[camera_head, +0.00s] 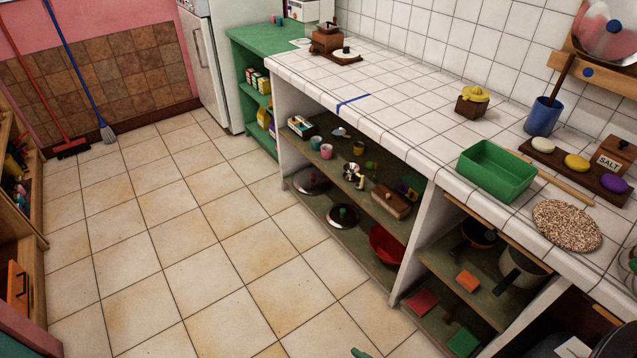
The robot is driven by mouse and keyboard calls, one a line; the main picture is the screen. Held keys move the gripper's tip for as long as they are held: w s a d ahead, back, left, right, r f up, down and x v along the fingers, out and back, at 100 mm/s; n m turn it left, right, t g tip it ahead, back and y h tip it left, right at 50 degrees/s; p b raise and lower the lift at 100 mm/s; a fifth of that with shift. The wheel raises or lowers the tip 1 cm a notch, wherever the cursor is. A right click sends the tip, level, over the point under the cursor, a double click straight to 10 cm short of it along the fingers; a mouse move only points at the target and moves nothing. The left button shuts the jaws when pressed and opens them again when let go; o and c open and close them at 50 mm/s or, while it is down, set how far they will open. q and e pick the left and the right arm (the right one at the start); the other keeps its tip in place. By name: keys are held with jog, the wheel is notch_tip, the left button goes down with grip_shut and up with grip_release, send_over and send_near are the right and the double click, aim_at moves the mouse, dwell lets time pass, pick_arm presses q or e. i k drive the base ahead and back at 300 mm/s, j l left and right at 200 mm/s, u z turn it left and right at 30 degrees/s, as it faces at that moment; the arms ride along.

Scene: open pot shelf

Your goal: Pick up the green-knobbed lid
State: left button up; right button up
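A round dark lid with a green knob (343,214) lies on the bottom board of the open shelf under the tiled counter. A second round lid (311,183) lies on the same board, farther back to the left; its knob looks dark. Neither of my grippers can be made out in the head view. A grey and black shape in the bottom right corner may be part of my own body.
A red bowl (386,243) sits right of the green-knobbed lid. The middle board (345,170) above carries cups, a wooden box (391,201) and small items. A white divider (413,240) separates the pot compartment. The tiled floor (210,260) before the shelf is mostly clear.

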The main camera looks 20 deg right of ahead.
aim_at(340, 216)
jog(key=i+z, duration=0.2)
jog(key=i, duration=0.2)
jog(key=i+j+z, duration=0.2)
jog(key=i, duration=0.15)
jog(key=i+j+z, duration=0.2)
jog(key=i, duration=0.2)
jog(key=i+j+z, duration=0.15)
jog(key=z, duration=0.35)
jog(key=i+j+z, duration=0.3)
jog(key=z, duration=0.2)
jog(key=i+j+z, duration=0.25)
jog(key=z, duration=0.2)
jog(key=i+j+z, duration=0.1)
jog(key=j+z, duration=0.4)
